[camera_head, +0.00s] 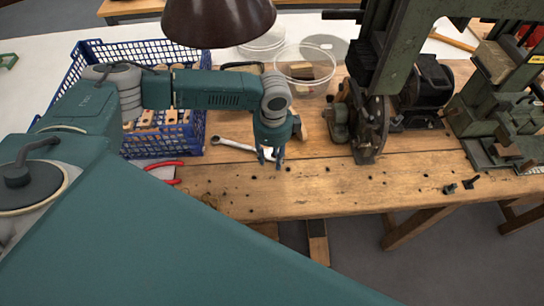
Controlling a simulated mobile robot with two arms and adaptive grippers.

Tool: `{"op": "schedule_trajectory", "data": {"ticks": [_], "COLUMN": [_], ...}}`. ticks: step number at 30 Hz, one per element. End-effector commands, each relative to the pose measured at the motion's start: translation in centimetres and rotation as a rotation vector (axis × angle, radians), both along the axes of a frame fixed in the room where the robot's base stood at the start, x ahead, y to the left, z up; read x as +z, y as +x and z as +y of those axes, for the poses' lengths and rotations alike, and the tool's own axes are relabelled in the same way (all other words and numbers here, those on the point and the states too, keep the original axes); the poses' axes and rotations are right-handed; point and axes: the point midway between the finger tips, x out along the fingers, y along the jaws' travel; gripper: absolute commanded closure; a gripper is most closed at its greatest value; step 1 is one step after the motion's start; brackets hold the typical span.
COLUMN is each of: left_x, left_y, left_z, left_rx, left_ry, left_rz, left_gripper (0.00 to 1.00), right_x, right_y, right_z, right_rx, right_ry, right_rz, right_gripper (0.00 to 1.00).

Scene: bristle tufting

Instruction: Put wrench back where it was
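A silver wrench (234,145) lies on the wooden workbench (330,196), just right of the blue crate. Its ring end points left, and its other end reaches right to my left gripper. My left gripper (270,161) points down over that right end, with its two fingers apart. A light part of the wrench shows between or behind the fingers; I cannot tell whether they touch it. My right gripper is not in view.
A blue crate (203,143) with wooden blocks stands at the left. Red-handled pliers (163,164) lie in front of it. Clear round containers (304,65) stand behind my gripper. A grinder (368,125) and green machines (500,110) stand to the right. The front middle of the bench is clear.

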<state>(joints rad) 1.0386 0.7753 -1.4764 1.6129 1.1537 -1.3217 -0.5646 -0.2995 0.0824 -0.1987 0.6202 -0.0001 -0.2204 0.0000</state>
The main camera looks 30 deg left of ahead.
Motion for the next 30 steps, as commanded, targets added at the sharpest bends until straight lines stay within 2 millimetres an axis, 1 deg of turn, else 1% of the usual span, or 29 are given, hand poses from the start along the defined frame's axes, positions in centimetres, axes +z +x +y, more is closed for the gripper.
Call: {"op": "schedule_trajectory", "data": {"ticks": [5, 12, 16, 18, 21, 30], "left_x": [2.9, 8.1, 10.1, 10.9, 11.5, 11.7], "left_y": [0.1, 0.1, 0.0, 0.0, -0.1, -0.1], "left_z": [-0.1, -0.2, -0.3, -0.3, -0.3, -0.2], "left_rx": [0.0, -0.001, 0.0, 0.001, 0.0, 0.0], "left_ry": [-0.002, -0.002, -0.001, -0.002, -0.001, -0.001], "left_rz": [-0.005, -0.005, -0.004, -0.002, -0.001, -0.001], "left_gripper": [0.65, 0.65, 0.65, 0.65, 0.65, 0.65], "right_x": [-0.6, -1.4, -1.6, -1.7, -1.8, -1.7], "right_y": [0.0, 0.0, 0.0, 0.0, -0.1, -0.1], "right_z": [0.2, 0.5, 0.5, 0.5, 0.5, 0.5], "right_rx": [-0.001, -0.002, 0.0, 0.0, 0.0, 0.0], "right_ry": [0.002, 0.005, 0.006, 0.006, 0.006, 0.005], "right_rz": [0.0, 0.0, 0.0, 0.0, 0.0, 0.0], "right_gripper": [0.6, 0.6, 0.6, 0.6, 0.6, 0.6]}}
